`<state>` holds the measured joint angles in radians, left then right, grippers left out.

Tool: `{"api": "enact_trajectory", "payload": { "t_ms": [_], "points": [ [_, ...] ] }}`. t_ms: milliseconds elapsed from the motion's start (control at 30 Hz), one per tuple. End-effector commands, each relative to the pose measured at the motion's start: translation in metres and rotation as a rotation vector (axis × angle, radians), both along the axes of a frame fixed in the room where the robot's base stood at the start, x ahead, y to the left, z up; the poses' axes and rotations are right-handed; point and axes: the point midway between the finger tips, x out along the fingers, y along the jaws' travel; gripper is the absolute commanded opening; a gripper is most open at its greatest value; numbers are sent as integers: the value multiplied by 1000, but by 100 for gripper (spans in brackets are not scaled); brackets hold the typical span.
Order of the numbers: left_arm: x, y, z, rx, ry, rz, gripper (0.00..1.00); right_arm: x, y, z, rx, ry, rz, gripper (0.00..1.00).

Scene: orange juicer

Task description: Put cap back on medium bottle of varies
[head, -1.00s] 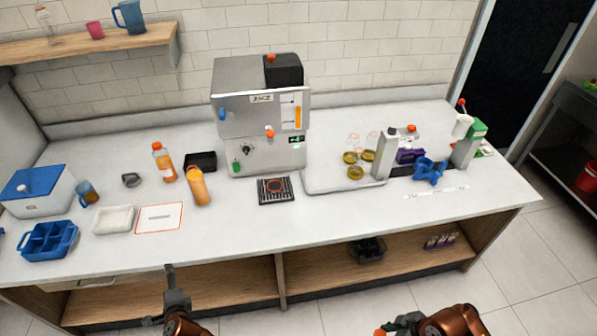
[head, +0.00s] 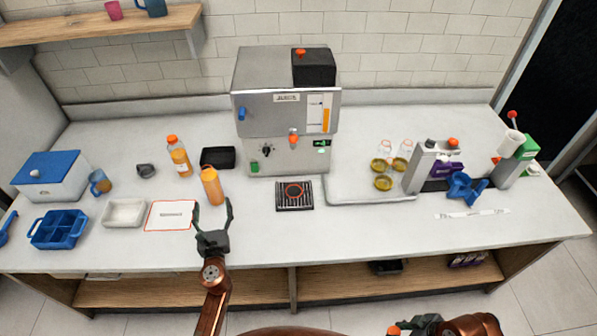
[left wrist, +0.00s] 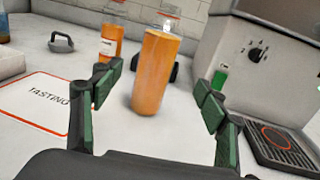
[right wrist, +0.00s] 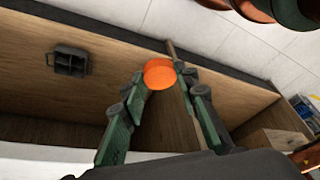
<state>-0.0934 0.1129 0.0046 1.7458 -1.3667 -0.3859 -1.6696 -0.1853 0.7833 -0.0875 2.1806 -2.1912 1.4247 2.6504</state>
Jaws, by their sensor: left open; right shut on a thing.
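An orange juice bottle (head: 211,190) stands upright on the counter, with a clear neck and no cap visible on it in the left wrist view (left wrist: 155,75). My left gripper (head: 213,208) is open and faces this bottle, with its fingertips on either side and just short of it. A second juice bottle (head: 179,160) with an orange cap stands behind it to the left. My right gripper (right wrist: 163,85) is shut on an orange cap (right wrist: 159,73), low in front of the counter. The cap shows at the bottom edge of the head view (head: 393,331).
A tasting card (head: 171,215), a white tray (head: 124,212) and a blue caddy (head: 58,229) lie left of the bottle. A black box (head: 218,157) is behind it. The juicer (head: 286,110) and its drip grate (head: 294,196) stand to the right. The front counter strip is mostly clear.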

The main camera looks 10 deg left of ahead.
Motion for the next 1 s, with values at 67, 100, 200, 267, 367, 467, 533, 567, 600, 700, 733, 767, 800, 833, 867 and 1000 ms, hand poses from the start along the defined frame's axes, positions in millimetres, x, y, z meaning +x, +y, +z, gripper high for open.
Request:
{"api": "enact_trajectory", "payload": {
  "t_ms": [67,100,200,267,367,467,533,567,600,700,733,767,800,833,867,1000],
  "points": [
    [-1,1,0,-1,0,2,67,1,1,0,1,0,2,21],
    [1,2,0,-1,0,3,67,1,1,0,0,0,3,21],
    [11,6,1,-1,-1,3,67,1,1,-1,0,0,2,21],
    [21,10,1,-1,-3,3,67,1,1,-1,0,0,2,21],
    [38,17,1,-2,-2,1,67,1,0,-3,0,0,1,21],
    [52,22,0,-1,-2,1,67,0,0,-4,1,1,0,21],
    [58,25,0,-2,-1,1,67,0,0,-5,0,1,0,21],
    [60,25,0,-2,-1,1,67,0,0,-5,0,1,0,21],
    [62,26,0,-2,-1,0,67,0,0,-5,0,2,-1,21],
    [64,26,0,-3,-1,0,67,0,0,-5,0,2,-1,21],
    [64,26,0,-3,0,0,67,0,0,-5,0,2,-1,21],
    [63,26,0,-3,-1,0,67,0,0,-5,0,2,-1,21],
    [63,26,0,-3,-1,0,67,0,0,-5,1,1,-2,21],
    [63,26,0,-3,-1,0,67,0,0,-5,1,1,-2,21],
    [63,26,0,-3,-1,0,67,0,0,-5,1,1,-2,21],
    [68,28,1,-3,-1,0,67,0,0,-6,0,2,-1,21]
  ]
}}
